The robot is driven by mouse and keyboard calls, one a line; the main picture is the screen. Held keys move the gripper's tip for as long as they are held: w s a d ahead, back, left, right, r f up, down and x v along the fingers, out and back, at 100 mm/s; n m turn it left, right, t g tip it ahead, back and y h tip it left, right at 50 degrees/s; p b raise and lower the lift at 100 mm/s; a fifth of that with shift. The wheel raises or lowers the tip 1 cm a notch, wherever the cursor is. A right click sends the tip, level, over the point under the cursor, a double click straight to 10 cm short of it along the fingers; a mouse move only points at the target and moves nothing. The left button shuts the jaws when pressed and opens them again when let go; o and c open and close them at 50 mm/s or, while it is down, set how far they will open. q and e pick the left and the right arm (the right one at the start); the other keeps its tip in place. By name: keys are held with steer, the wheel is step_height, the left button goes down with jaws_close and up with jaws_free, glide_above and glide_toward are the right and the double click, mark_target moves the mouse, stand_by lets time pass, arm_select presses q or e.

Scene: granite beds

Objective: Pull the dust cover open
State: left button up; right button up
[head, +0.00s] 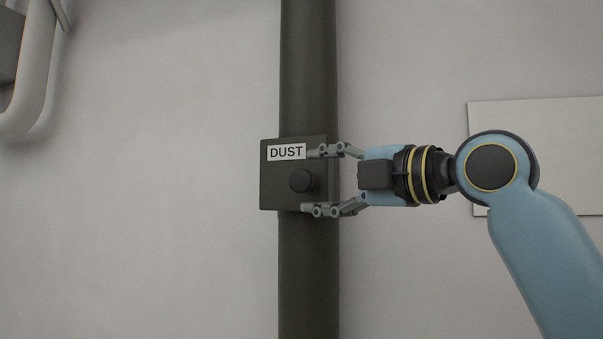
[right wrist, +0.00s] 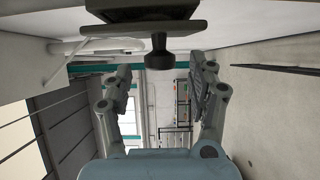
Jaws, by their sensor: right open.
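The dust cover (head: 272,188) is a dark square plate with a white "DUST" label and a round black knob (head: 300,181). It sits on a dark vertical pipe (head: 309,70) and looks closed. My right gripper (head: 311,181) comes in from the right, its fingers spread above and below the knob in the head view, not touching it. In the right wrist view the knob (right wrist: 158,55) sticks out from the plate (right wrist: 145,32) at the top, beyond and between the open fingers (right wrist: 160,80). My left gripper is not in view.
A pale panel (head: 560,120) is on the wall at the right, behind my right arm. A light curved pipe (head: 35,75) is at the upper left. The wall around the dark pipe is otherwise bare.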

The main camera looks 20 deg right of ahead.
mark_target(311, 181)
steer(key=shift+p+x, duration=0.5)
steer(key=shift+x, duration=1.65)
steer(key=shift+c, duration=0.3)
jaws_close()
